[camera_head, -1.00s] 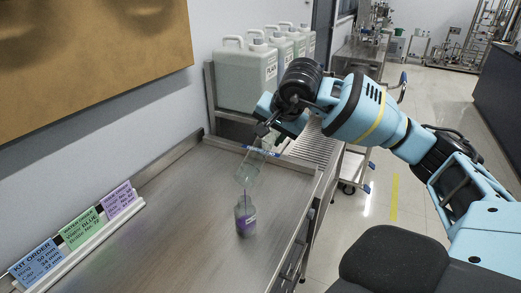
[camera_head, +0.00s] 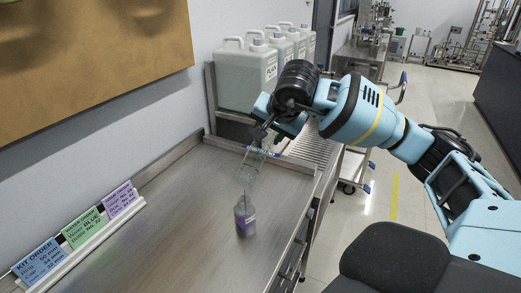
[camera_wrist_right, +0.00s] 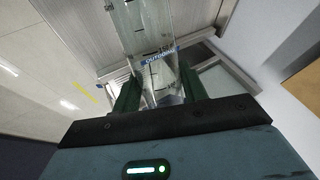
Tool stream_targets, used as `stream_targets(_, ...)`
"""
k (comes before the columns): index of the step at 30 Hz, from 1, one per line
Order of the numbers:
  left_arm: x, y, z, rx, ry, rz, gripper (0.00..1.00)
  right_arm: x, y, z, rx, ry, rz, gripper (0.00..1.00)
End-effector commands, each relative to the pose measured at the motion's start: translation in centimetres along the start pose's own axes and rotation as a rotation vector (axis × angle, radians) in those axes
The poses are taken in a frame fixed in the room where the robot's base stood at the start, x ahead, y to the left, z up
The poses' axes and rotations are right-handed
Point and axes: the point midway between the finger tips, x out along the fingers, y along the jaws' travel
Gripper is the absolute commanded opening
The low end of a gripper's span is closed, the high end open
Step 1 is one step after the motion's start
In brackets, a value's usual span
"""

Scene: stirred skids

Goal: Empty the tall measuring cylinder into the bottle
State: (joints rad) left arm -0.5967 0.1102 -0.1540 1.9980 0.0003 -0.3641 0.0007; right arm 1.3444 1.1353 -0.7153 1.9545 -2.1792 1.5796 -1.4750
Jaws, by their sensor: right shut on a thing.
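The tall measuring cylinder (camera_head: 252,166) is clear and tilted, its mouth end low and just above the bottle. The clear bottle (camera_head: 245,216) stands upright on the steel bench and holds purple liquid. A thin purplish line runs between the cylinder's mouth and the bottle's neck. My right gripper (camera_head: 267,134) is shut on the cylinder near its upper end. In the right wrist view the cylinder (camera_wrist_right: 150,35) lies between the green fingers of the gripper (camera_wrist_right: 158,92); the bottle cannot be made out there. My left gripper is not in view.
The steel bench (camera_head: 165,225) is clear around the bottle. A rack of blue, green and purple cards (camera_head: 82,230) lies along its wall side. White jugs (camera_head: 246,75) stand behind the far end.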

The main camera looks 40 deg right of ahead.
Motion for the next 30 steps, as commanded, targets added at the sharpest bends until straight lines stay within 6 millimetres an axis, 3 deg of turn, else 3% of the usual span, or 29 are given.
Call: stream_targets(30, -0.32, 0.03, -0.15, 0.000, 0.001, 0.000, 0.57, -0.56, -0.32, 0.11, -0.017, 0.035, -0.003, 0.13)
